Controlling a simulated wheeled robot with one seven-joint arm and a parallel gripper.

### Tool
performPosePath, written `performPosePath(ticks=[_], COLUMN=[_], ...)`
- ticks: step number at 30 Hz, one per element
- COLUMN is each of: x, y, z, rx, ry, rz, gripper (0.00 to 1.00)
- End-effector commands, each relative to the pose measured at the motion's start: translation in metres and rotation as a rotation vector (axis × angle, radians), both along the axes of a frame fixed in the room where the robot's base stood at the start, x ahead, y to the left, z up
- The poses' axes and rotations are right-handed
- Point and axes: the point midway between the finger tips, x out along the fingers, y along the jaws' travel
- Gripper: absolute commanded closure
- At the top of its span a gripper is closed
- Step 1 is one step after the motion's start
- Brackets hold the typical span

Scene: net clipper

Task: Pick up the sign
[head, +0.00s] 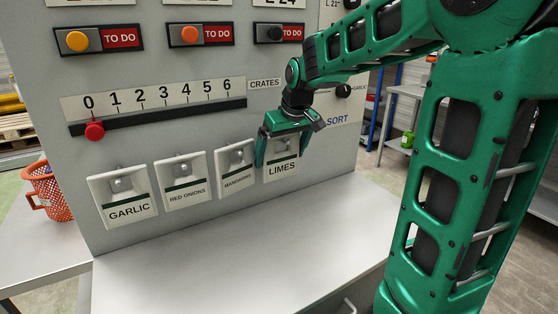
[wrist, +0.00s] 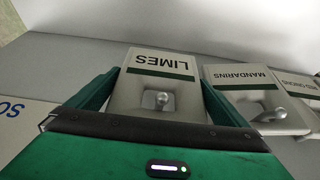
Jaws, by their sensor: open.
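Several white signs with dark green stripes hang on knobs in a row on the grey panel. The LIMES sign (head: 283,170) is at the right end. It also shows upside down in the wrist view (wrist: 160,75), with its knob in front of its recessed part. My gripper (head: 281,160) is at the LIMES sign, fingers pointing down, one on each side of it. The fingers are open, and in the wrist view small gaps show beside the sign. The MANDARINS sign (head: 237,168), RED ONIONS sign (head: 186,180) and GARLIC sign (head: 124,196) hang to the left.
The MANDARINS sign is close beside one finger. Above are a 0 to 6 slider with a red knob (head: 95,131) and several TO DO plates. A bare grey counter (head: 240,245) lies below. An orange basket (head: 50,190) stands at far left.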

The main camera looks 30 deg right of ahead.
Motion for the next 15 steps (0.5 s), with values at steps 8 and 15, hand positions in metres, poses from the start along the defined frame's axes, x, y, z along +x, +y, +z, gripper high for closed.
performPosePath(ticks=[8,15], x=[0.0,0.0001], y=[-0.0001,-0.0002], z=[0.0005,0.0025], rx=[0.0,0.0], ry=[0.0,-0.001], rz=[0.0,0.0], gripper=[0.28,0.28])
